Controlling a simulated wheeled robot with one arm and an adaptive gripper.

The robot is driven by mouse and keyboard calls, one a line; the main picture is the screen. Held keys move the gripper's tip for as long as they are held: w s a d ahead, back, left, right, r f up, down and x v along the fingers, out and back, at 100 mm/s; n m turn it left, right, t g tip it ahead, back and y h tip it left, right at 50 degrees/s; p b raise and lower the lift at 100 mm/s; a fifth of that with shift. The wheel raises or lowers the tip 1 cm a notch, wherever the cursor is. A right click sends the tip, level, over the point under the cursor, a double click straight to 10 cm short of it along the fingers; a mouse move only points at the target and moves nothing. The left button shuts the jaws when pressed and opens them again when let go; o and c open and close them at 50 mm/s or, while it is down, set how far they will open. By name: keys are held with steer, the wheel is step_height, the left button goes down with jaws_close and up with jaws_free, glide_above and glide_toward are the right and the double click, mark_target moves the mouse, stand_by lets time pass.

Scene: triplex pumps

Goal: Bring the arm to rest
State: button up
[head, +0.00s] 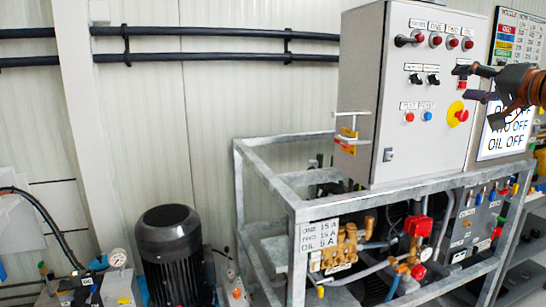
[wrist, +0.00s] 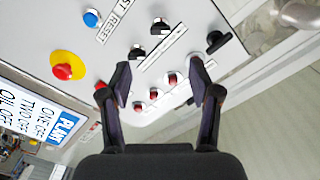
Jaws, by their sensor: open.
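My gripper (head: 466,83) is at the right of the head view, in front of the grey control cabinet (head: 362,95). Its two dark fingers are spread and nothing is between them. In the wrist view my gripper (wrist: 160,75) faces the tilted panel, with red lamps (wrist: 153,93) and black switches (wrist: 160,25) seen between and beyond the fingers. A red lamp or button lies beside the left finger; I cannot tell whether they touch. The red emergency knob on its yellow disc (wrist: 63,68) is to the left, apart from the fingers.
The cabinet stands on a galvanised frame (head: 298,214) holding pumps, brass valves and hoses. A white OFF sign (head: 505,130) is close behind my gripper. A black motor (head: 168,240) stands at the lower left. The wall (head: 210,90) carries black pipes.

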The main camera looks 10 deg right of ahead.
steer(key=shift+a, duration=0.1)
steer(key=s+a+f+n+g+y, duration=0.1)
steer(key=a+f+n+g+y, duration=0.25)
steer(key=a, duration=0.95)
steer(key=s+a+f+n+g, duration=0.1)
steer(key=a+f+n+g, duration=0.4)
steer(key=a, duration=0.9)
steer(key=s+a+f+m+g, duration=0.15)
steer(key=s+a+f, duration=0.25)
steer(key=a+f, duration=0.45)
steer(key=s+a+f+g+h, duration=0.1)
steer(key=s+f+g+h, duration=0.15)
steer(key=s+f, duration=0.5)
steer(key=s+a+f+g+h, duration=0.1)
steer(key=s+f+g, duration=0.25)
steer(key=f, duration=0.65)
steer(key=s+d+f+g+h, duration=0.2)
steer(key=s+d+f, duration=0.1)
steer(key=s+f, duration=0.6)
steer(key=s+d+f+g+h, duration=0.2)
steer(key=s+d+f, duration=0.3)
steer(key=s, duration=0.5)
steer(key=s+a+p+v, duration=0.1)
steer(key=s+p+v, duration=0.1)
steer(key=p+v, duration=1)
steer(key=shift+a+r+m+t+p, duration=0.2)
steer(key=shift+r+m+t+p, duration=0.1)
steer(key=shift+r+p, duration=0.3)
